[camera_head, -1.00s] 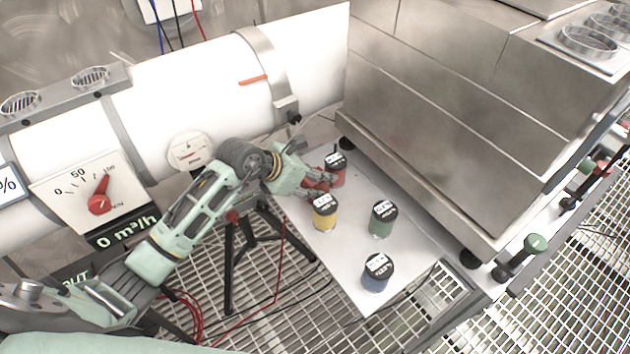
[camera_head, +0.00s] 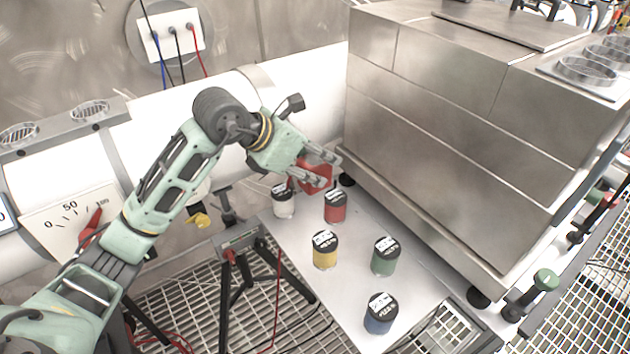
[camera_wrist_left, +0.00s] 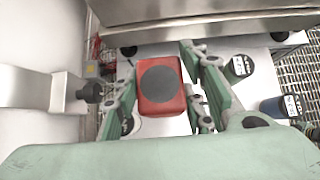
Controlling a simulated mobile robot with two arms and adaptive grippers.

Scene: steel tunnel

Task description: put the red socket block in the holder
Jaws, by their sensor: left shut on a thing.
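My left gripper (camera_head: 318,167) is shut on a red block (camera_head: 316,179), held in the air above the far end of the white plate (camera_head: 350,283), near the steel casing. In the left wrist view the red block (camera_wrist_left: 161,88) sits between the two green fingers and shows a round dark grey face. In the head view the fingers hide part of it. My right gripper is not in view. I cannot tell for sure which fixture is the holder; ring-shaped receptacles (camera_head: 585,70) stand on top at the right.
Below the gripper stand a white can (camera_head: 283,205) and a red can (camera_head: 335,212). Yellow (camera_head: 325,255), green (camera_head: 384,261) and blue (camera_head: 379,318) cans stand nearer. The large steel casing (camera_head: 450,130) blocks the right. A black tripod (camera_head: 240,275) stands left of the plate.

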